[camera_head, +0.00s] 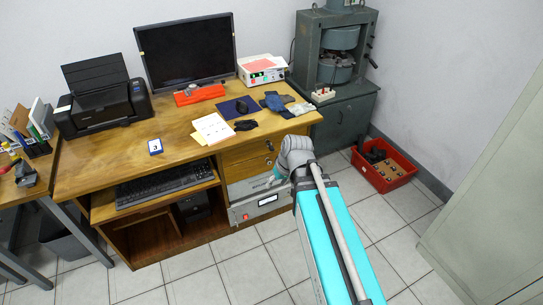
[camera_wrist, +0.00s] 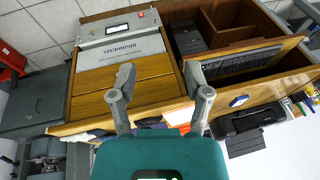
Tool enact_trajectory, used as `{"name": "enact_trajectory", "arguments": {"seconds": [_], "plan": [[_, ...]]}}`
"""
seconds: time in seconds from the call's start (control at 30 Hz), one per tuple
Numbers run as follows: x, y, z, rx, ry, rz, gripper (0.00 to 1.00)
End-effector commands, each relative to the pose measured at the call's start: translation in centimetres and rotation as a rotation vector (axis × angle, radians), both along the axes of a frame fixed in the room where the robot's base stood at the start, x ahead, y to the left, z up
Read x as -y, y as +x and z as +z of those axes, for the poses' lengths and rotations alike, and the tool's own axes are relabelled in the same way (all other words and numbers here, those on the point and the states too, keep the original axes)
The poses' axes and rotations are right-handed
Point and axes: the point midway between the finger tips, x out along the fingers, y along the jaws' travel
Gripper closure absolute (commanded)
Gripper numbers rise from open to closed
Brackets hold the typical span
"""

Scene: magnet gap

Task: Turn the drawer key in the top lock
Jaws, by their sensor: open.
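The desk's wooden top drawer (camera_head: 240,153) is in the right pedestal, below the desktop. A small dark spot, perhaps the top lock with its key (camera_head: 269,146), shows on its front; it is too small to tell its turn. A second spot shows on the drawer below (camera_head: 240,169). In the wrist view the drawer fronts (camera_wrist: 150,66) lie beyond my gripper (camera_wrist: 160,78), and I cannot make out a key there. My gripper is open, with nothing between its fingers. In the head view my arm hides most of it.
The desktop (camera_head: 180,135) holds a monitor, printer, papers and a mouse. A keyboard tray (camera_head: 200,182) sticks out left of the drawers. A grey press cabinet (camera_head: 345,120) and red crate (camera_head: 398,178) stand to the right.

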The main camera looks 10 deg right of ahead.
Motion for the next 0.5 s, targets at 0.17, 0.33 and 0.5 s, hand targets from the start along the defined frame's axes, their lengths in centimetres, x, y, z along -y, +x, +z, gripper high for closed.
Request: {"name": "enact_trajectory", "arguments": {"seconds": [0.17, 0.33, 0.5], "plan": [[-1.1, 2.8, -3.2, 0.120, 0.087, 0.068, 0.37], [-2.0, 5.3, -4.9, 0.241, 0.156, 0.121, 0.37], [-2.5, 7.8, -6.4, 0.368, 0.215, 0.159, 0.37]]}}
